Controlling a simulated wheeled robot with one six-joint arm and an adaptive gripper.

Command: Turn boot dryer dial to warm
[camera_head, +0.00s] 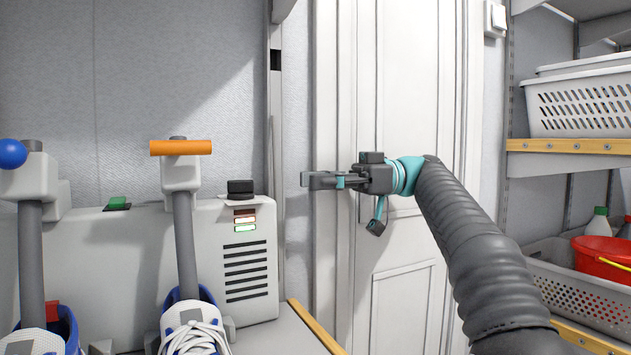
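The boot dryer (130,250) is a white unit at the left, behind the shoes. A black dial (240,188) sits on its top right corner; the dial's pointer or setting is too small to read. Below it is a column of small indicator strips (245,220): the top one looks dark red, the lower ones pale orange and green. My gripper (308,180) points left toward the dial, at about its height in the picture, with a gap between them and nothing visible held. Its fingers overlap side-on, so their opening is hidden.
An orange-handled post (181,148) and a blue-knobbed post (13,154) rise from shoes (195,330) left of the dial. A green switch (117,203) is on the dryer top. A white door (400,100) stands behind my arm. Shelves with baskets (580,103) are right.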

